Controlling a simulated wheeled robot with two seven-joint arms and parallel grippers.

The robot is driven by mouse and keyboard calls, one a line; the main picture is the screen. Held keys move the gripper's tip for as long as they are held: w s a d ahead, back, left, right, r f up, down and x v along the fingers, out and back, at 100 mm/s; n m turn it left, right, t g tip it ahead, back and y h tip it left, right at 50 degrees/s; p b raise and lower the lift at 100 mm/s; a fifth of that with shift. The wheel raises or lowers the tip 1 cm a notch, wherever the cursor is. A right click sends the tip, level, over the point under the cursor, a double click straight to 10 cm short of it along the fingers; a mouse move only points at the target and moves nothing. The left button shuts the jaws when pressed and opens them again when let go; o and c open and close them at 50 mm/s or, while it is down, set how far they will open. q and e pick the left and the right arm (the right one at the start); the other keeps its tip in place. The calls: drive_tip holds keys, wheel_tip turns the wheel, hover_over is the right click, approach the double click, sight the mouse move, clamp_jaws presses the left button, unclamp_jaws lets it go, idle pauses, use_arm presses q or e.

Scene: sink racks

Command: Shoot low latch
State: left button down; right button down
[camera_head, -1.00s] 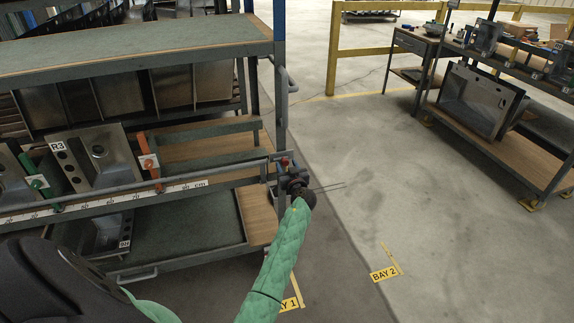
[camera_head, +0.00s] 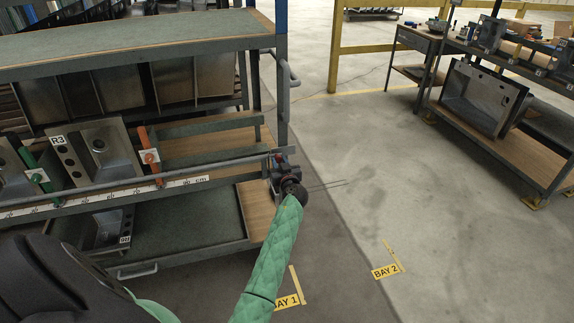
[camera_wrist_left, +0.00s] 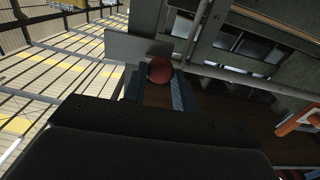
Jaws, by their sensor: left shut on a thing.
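A red round knob (camera_head: 278,157) shows at the right end of the long grey bar (camera_head: 225,164) along the near rack's lower shelf front. My left gripper (camera_head: 281,163) is at that end, with my green-sleeved arm coming up from below. In the left wrist view the red knob (camera_wrist_left: 160,70) sits between the two fingers (camera_wrist_left: 160,88), which are shut on it. The latch parts behind the knob are mostly hidden by my gripper. My right gripper is not in view.
Steel sinks (camera_head: 98,152) lean on the near rack's lower shelf, with an orange upright handle (camera_head: 149,152) and a green one (camera_head: 36,172) beside them. The rack's corner post (camera_head: 282,105) stands behind my gripper. Open floor (camera_head: 350,190) lies right of it.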

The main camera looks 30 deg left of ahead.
use_arm(q)
drive_tip(key=shift+s+a, duration=0.15)
drive_tip(key=c, duration=1.3)
unclamp_jaws()
drive_tip(key=shift+s, duration=0.1)
drive_tip(key=shift+o, duration=1)
drive_tip(key=shift+a, duration=0.1)
